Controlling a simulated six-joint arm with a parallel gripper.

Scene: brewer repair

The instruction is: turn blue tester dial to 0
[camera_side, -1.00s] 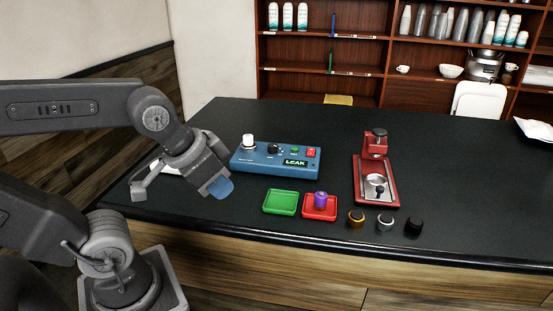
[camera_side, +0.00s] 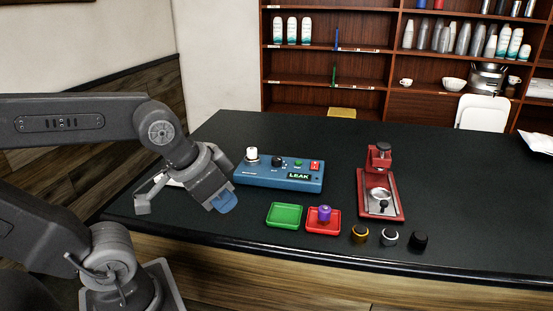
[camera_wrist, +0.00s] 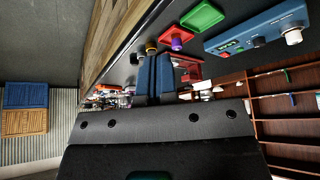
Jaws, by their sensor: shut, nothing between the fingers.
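The blue tester (camera_side: 280,174) stands on the dark counter, with its black dial (camera_side: 277,161) on the top panel. A white round piece (camera_side: 252,155) sits at its left end. A lit display on it reads LEAK, beside a red switch. The tester also shows at the upper right of the wrist view (camera_wrist: 262,32), with the dial (camera_wrist: 258,41) facing me. My gripper (camera_side: 224,202) is shut and empty, in front and left of the tester, apart from it. Its blue fingers (camera_wrist: 155,75) are together in the wrist view. The dial's setting is too small to read.
A green tray (camera_side: 285,215) and a red tray (camera_side: 323,228) holding a purple part (camera_side: 324,213) lie in front of the tester. A red brewer (camera_side: 379,190) and several knobs (camera_side: 390,238) are to the right. Shelves stand behind.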

